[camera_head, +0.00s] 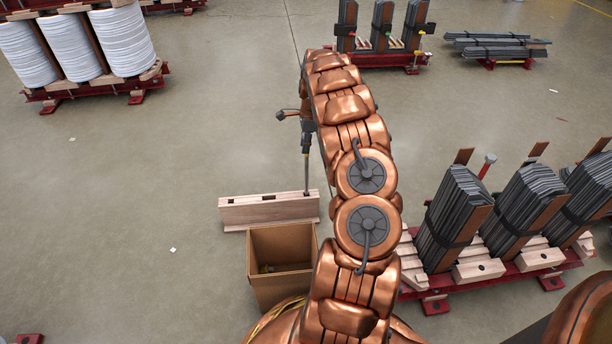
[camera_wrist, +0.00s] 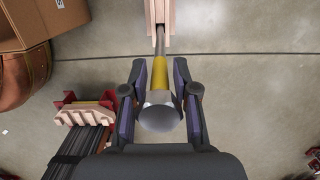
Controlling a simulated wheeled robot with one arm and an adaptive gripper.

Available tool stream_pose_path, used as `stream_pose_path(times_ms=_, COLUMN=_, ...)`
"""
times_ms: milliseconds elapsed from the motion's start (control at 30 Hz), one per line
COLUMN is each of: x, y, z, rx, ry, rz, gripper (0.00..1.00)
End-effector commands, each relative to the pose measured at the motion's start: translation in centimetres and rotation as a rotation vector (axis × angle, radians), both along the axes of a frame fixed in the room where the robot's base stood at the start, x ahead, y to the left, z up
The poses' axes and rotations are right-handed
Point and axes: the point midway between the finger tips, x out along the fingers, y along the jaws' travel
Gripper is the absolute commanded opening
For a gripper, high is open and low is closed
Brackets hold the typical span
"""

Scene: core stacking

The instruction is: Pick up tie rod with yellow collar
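The tie rod with the yellow collar (camera_wrist: 162,72) stands between my gripper's fingers in the wrist view, its round grey head (camera_wrist: 160,113) nearest the camera. Its shaft (camera_head: 306,174) shows in the head view, upright with its lower end at the wooden block (camera_head: 240,213). My gripper (camera_wrist: 160,64) is around the upper part of the rod, one finger on each side. Narrow gaps show between the fingers and the collar, so it looks open. In the head view my gripper (camera_head: 307,143) is small, and the collar cannot be made out there.
A cardboard box (camera_head: 270,295) stands just in front of the wooden block. Strapped stacks of dark sheets (camera_head: 455,215) stand on a red rack at right. White coils (camera_head: 70,48) stand at upper left. The floor left of the block is mostly clear.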

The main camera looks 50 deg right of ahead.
Motion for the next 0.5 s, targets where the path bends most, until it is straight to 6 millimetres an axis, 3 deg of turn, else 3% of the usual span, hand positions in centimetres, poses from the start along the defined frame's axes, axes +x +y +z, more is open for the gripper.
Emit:
stream_pose_path(times_ms=233, x=0.01, y=0.01, z=0.01, rx=0.000, ry=0.000, rz=0.000, gripper=0.00)
stream_pose_path(times_ms=500, x=0.01, y=0.01, z=0.01, rx=0.000, ry=0.000, rz=0.000, gripper=0.00)
